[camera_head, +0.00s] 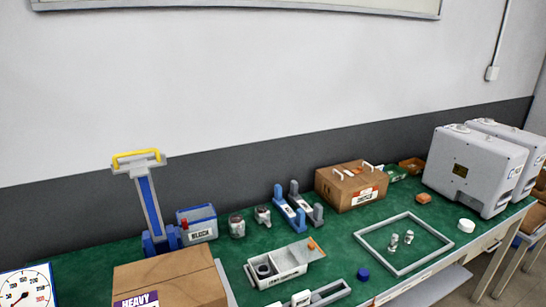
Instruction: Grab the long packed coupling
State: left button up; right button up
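Neither of my grippers shows in the head view. I cannot tell for sure which thing is the long packed coupling. Two small pale metal fittings stand inside a square grey frame (371,253) on the right: a left fitting (393,243) and a right fitting (408,238). Two small grey cylindrical parts stand mid-bench, a left one (237,227) and a right one (262,217). A grey compartment tray (291,269) at the front holds a dark ring (264,269). Another pale tray (331,291) is cut off by the bottom edge.
A green bench carries a yellow-handled blue press (149,200), a blue bin (198,223), blue-grey cradles (290,213), a handled carton (350,186), a blue cap (363,274) and grey machines (468,168). A HEAVY carton (175,275) blocks the front left.

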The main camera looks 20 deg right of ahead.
aim_at(394, 243)
jog(key=z, duration=1.55)
